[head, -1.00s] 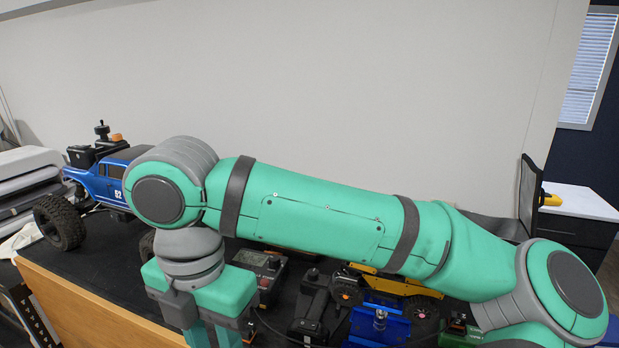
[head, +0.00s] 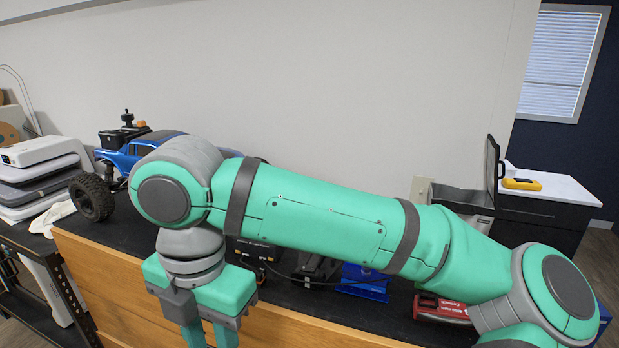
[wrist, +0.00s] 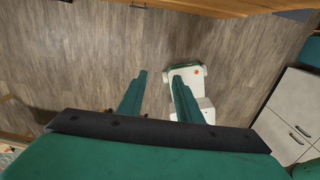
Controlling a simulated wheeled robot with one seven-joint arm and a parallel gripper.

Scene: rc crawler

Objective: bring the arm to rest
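My arm is bent across the head view, its long teal link nearly level in front of the workbench (head: 150,268). My gripper hangs down at the lower left of the head view, over or in front of the bench's near edge; its fingertips are cut off there. In the wrist view my gripper (wrist: 158,76) points at the wooden floor (wrist: 70,60). Its two teal fingers stand apart with nothing between them, so it is open and empty.
A blue crawler truck (head: 118,158) stands on the bench behind my arm. A blue stand (head: 362,284) and a red-and-white item (head: 438,308) show below my arm link. A yellow tool (head: 522,184) lies on a white-topped cabinet at right. Grey cases (head: 40,170) are stacked at left.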

